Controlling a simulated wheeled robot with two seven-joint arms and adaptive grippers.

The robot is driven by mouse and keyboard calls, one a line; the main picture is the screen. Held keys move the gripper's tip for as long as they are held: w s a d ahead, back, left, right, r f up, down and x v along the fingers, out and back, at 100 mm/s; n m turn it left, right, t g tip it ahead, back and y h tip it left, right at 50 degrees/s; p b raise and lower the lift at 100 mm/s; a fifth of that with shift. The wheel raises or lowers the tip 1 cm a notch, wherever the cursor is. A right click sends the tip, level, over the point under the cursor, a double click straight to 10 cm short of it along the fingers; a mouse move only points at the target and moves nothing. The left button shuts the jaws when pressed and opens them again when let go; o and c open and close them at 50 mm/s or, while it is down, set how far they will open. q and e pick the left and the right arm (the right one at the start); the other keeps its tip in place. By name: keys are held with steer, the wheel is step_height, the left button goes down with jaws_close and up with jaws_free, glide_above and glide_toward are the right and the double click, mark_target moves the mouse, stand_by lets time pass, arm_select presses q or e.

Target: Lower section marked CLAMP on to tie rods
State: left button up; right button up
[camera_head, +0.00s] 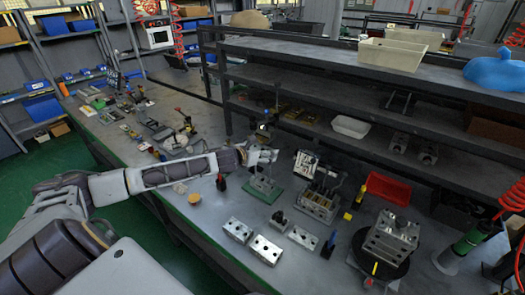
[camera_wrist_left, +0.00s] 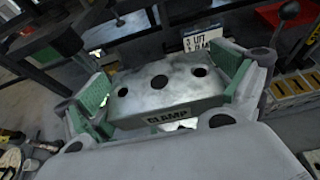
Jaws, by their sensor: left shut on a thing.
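The section marked CLAMP (camera_wrist_left: 170,90) is a pale grey metal block with several dark holes in its face, and its label faces the camera in the left wrist view. My left gripper (camera_wrist_left: 168,95) is shut on it, with a green pad at each end of the block. In the head view my left gripper (camera_head: 262,156) is above the bench, just behind a green plate (camera_head: 252,196) that carries a small grey part. The held section is too small to make out clearly there. I cannot pick out the tie rods for certain. My right gripper is not in view.
Several silver blocks (camera_head: 266,249) lie at the front of the bench. To the right stand a valve block assembly (camera_head: 318,203), a red tray (camera_head: 389,188) and a large block on a black round base (camera_head: 391,237). A dark shelf rack (camera_head: 300,125) stands behind.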

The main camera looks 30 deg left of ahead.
arm_select(q)
steer(key=shift+f+b, duration=0.4)
steer(key=shift+f, duration=0.3)
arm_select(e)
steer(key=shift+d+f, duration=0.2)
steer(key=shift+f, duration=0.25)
arm_select(q)
steer(key=shift+f+b, duration=0.65)
steer(key=shift+f, duration=0.65)
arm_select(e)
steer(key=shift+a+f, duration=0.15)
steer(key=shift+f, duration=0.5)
arm_select(q)
steer(key=shift+f+b, duration=0.45)
steer(key=shift+f, duration=0.3)
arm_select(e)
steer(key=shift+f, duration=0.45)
arm_select(q)
steer(key=shift+f, duration=0.5)
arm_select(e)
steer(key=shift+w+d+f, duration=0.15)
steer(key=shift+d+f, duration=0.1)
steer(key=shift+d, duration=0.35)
arm_select(q)
steer(key=shift+f+b, duration=0.65)
steer(key=shift+f, duration=0.1)
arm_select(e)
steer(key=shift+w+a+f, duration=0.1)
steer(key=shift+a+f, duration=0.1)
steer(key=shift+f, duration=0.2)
